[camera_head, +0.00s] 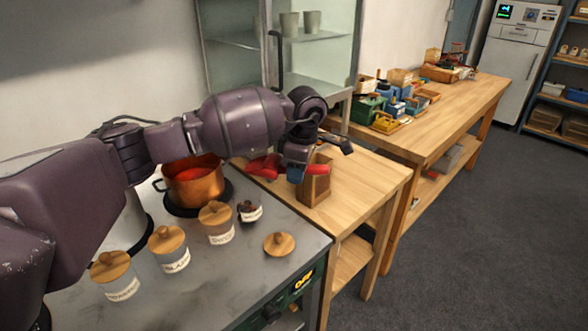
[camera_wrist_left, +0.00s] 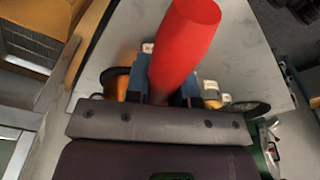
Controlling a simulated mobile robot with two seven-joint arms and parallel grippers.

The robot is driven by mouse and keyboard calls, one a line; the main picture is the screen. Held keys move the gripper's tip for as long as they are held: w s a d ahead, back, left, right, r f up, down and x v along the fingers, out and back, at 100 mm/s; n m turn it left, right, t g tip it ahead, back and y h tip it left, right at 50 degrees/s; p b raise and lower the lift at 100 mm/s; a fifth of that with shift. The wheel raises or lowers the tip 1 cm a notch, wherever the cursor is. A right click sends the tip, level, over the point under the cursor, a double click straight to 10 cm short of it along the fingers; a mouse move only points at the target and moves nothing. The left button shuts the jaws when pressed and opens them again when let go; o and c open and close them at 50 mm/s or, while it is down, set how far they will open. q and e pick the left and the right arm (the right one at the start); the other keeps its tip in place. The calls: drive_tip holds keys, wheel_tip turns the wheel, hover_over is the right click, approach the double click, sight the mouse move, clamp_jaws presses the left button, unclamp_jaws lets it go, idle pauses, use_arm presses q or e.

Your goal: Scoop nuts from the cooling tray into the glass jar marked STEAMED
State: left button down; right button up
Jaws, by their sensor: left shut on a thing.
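My left gripper (camera_head: 296,174) is at the end of the arm that comes in from the left, over the wooden counter beside the stove top. It is shut on a red tool (camera_head: 262,167), whose thick red end fills the middle of the left wrist view (camera_wrist_left: 184,40). The tool's working end cannot be made out. An open glass jar (camera_head: 250,212) with dark contents and a white label stands on the grey top, left of and nearer than the gripper. Its label is too small to read. I cannot make out a cooling tray. My right gripper is not in view.
Three lidded jars (camera_head: 216,222) stand in a row left of the open jar. A loose wooden lid (camera_head: 279,244) lies on the grey top. A copper pot (camera_head: 197,184) with red contents stands behind. A wooden box (camera_head: 315,186) is close to the gripper.

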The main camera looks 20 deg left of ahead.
use_arm(q)
drive_tip(key=shift+d+y, duration=0.1)
drive_tip(key=shift+y, duration=0.3)
drive_tip(key=shift+r, duration=0.4)
wheel_tip(320, 180, up, 2)
drive_tip(key=shift+r+p, duration=0.1)
drive_tip(key=shift+p, duration=0.55)
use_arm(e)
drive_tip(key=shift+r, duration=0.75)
